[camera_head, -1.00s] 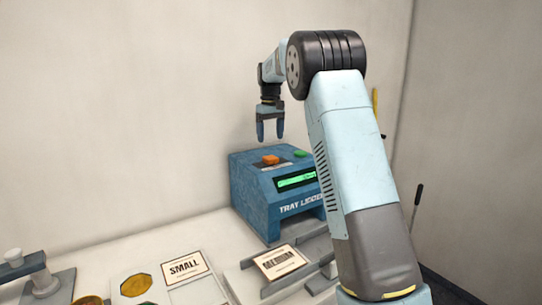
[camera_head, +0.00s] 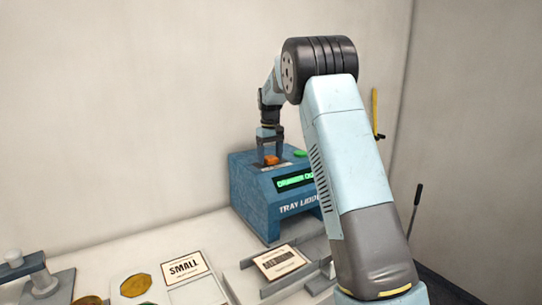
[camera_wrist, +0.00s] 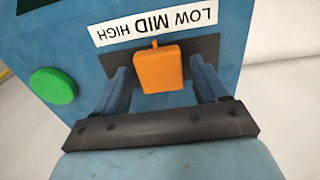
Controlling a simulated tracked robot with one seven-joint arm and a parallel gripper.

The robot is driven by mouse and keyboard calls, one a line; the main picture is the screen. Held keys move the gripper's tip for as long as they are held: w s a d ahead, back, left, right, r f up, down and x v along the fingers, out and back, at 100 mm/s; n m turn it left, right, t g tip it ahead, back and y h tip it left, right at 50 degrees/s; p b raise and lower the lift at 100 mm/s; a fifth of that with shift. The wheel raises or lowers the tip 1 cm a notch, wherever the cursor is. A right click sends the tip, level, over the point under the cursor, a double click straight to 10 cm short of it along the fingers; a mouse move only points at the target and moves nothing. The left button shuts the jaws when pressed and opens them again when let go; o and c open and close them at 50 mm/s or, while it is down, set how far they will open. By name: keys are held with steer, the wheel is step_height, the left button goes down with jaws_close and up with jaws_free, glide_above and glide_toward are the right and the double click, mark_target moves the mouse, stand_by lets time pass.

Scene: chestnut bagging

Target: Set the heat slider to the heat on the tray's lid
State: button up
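The heat slider's orange knob (camera_wrist: 158,70) sits on top of the blue tray lidder (camera_head: 262,200); it also shows in the head view (camera_head: 270,160). In the wrist view its pointer tip is by MID on the upside-down LOW MID HIGH label (camera_wrist: 154,25), with HIGH to the left and LOW to the right. My gripper (camera_wrist: 160,88) is open, with one finger on each side of the knob; a gap shows at the right finger, and contact at the left is unclear. It also shows in the head view (camera_head: 269,158). A printed lid card (camera_head: 280,262) lies before the lidder; its heat is unreadable.
A green button (camera_wrist: 53,86) is beside the slider. The lidder's display (camera_head: 295,181) shows green text, partly hidden by my arm. A SMALL card (camera_head: 184,267) and a yellow round piece (camera_head: 135,285) lie at lower left. A pale wall stands behind.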

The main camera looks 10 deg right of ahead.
jaws_close()
stand_by(0.5)
